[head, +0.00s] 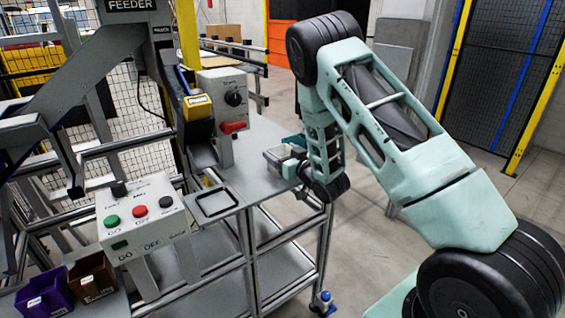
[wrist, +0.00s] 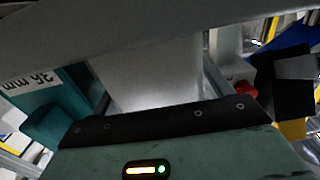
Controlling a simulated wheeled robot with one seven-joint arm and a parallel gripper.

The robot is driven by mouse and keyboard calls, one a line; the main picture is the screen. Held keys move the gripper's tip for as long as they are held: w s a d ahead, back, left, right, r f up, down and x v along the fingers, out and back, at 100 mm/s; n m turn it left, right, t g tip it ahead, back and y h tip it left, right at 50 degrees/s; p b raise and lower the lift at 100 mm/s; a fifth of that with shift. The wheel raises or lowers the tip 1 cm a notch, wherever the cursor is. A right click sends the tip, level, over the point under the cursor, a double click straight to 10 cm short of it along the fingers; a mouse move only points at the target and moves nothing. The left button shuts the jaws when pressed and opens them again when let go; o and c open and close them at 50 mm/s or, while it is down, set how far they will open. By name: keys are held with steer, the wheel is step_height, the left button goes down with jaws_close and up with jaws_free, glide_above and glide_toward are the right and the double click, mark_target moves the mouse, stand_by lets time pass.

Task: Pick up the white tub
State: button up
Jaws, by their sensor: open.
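The white tub (head: 279,156), small and pale grey-white, stands near the right end of the grey bench top in the head view. My gripper (head: 296,146) is low at the tub, its jaws open; part of the tub is hidden behind it. In the wrist view, a pale wall that looks like the tub (wrist: 150,82) fills the middle, close in front of the gripper body. A teal finger marked "36 mm" is on the left there. Whether the fingers touch the tub cannot be told.
A grey switch box (head: 222,92) with a red handle and a yellow device (head: 198,107) stand left of the tub. A black-edged square tray (head: 215,203) lies nearer on the bench. A button box (head: 140,212) and purple (head: 45,292) and brown bins (head: 93,278) are front left.

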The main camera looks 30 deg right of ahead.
steer(key=shift+c, duration=0.4)
steer(key=c, duration=0.7)
steer(key=shift+r, duration=0.15)
